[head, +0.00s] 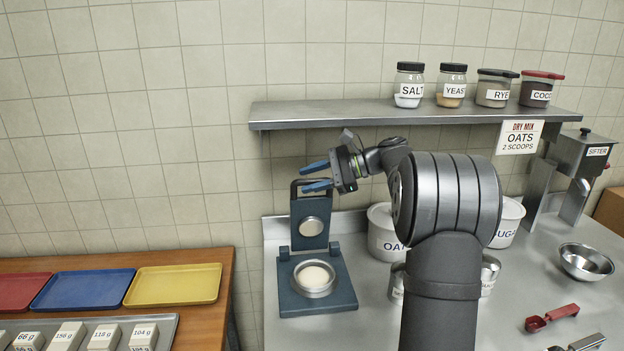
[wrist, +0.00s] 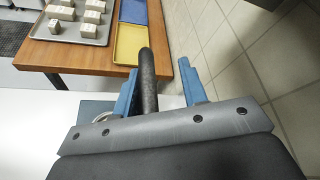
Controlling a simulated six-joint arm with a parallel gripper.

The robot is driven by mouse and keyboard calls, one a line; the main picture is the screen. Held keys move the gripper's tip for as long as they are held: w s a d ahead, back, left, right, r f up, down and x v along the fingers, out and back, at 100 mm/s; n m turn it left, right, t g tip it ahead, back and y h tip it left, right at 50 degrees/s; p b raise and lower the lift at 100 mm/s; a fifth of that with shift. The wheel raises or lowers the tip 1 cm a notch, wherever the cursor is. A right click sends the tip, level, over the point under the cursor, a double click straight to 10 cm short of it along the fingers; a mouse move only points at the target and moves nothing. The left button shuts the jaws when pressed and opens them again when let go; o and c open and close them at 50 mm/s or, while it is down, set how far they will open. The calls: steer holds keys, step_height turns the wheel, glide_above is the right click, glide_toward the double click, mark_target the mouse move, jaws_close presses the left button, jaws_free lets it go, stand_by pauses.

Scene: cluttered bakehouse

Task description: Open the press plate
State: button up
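The dough press has a dark blue base (head: 342,290) with a round metal cup (head: 314,290) holding pale dough (head: 312,276). Its press plate (head: 311,208) stands upright at the back of the base, its round metal disc (head: 311,226) facing forward. A dark handle bar (wrist: 148,80) at the plate's top shows in the wrist view. My gripper (head: 304,177) is at the top of the raised plate. Its blue fingers (wrist: 162,70) are apart, with the bar between them, close to the left finger and clear of the right one.
A shelf (head: 360,113) with several jars hangs above and behind my arm. Bins marked OATS (head: 384,243) and SUGAR (head: 507,222) stand right of the press. A metal bowl (head: 586,262) and red scoop (head: 552,317) lie further right. A wooden table (head: 240,262) with trays is at left.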

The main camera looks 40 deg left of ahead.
steer(key=v, duration=1.2)
steer(key=shift+a, duration=0.1)
steer(key=x, duration=1.2)
steer(key=shift+s+d, duration=0.2)
steer(key=shift+d, duration=0.05)
steer(key=shift+w, duration=0.1)
